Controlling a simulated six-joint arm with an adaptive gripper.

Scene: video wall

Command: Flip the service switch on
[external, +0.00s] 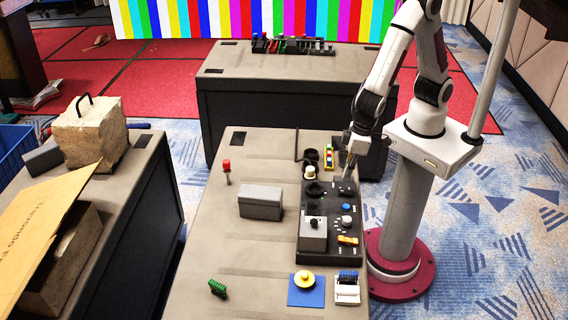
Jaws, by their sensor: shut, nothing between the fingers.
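A black control panel (328,258) lies along the right side of the near table. It carries knobs, buttons and raised blocks, and I cannot read any label that marks the service switch. A dark raised block (344,187) with a small upright part sits at the panel's right edge. My gripper (347,174) is shut and empty, pointing down just above this block. I cannot tell whether the fingertips touch it. The switch's position is too small to make out.
On the panel are a grey box (313,237), a blue button (346,206) and an orange piece (347,240). A grey case (260,202) and a red-topped post (227,168) stand left of it. A blue mat (306,291) lies in front. The table's left part is mostly clear.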

